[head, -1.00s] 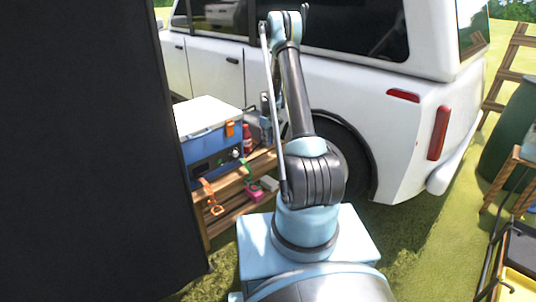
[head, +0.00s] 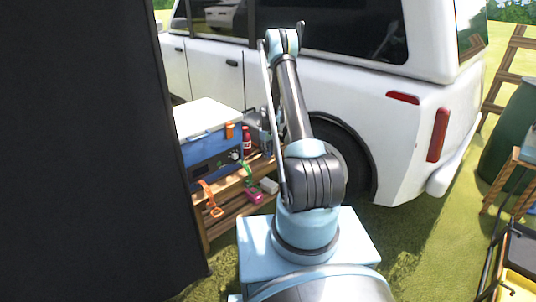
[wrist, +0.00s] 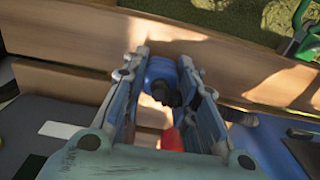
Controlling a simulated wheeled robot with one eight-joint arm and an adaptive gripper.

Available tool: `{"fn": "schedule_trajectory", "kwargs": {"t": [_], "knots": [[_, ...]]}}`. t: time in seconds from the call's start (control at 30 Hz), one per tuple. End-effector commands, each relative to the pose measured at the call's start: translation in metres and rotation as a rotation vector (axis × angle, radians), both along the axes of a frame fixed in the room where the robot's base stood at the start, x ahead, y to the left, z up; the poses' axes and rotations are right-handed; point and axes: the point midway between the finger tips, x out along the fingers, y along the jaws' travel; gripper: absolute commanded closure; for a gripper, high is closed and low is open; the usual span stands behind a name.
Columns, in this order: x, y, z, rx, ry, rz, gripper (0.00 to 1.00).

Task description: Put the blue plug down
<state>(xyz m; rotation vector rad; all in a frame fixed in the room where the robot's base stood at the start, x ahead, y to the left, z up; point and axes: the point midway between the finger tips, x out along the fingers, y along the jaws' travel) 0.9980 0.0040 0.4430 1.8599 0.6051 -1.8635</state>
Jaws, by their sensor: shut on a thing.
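The blue plug (wrist: 161,76) is between the two fingers of my gripper (wrist: 164,66) in the wrist view, with its dark end showing. My gripper is shut on it. The plug is over or close to the wooden shelf (wrist: 75,78); I cannot tell whether it touches. In the head view my gripper (head: 264,123) is low over the right end of the wooden shelf, next to the red bottle (head: 247,140), and partly hidden behind my arm.
A blue cooler with a white lid (head: 208,118) stands on the shelf at left. Orange clamps (head: 212,198), a pink item (head: 254,196) and a white block (head: 269,185) are lower. The white car (head: 380,120) is behind. A dark panel (head: 80,150) blocks the left.

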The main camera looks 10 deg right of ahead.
Motion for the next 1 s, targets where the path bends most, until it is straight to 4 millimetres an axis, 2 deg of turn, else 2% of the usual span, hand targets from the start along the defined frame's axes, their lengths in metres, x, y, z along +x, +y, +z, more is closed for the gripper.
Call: {"fn": "schedule_trajectory", "kwargs": {"t": [0.4, 0.43, 0.5, 0.87, 1.0], "knots": [[0.000, 0.000, -0.011, 0.000, 0.000, 0.000, 1.00], [0.000, 0.000, -0.010, 0.000, 0.000, 0.000, 0.69], [0.000, 0.000, -0.010, 0.000, 0.000, 0.000, 0.53], [0.000, 0.001, -0.009, 0.000, 0.000, 0.001, 0.53], [0.000, 0.001, 0.001, 0.000, 0.000, 0.001, 0.53]]}}
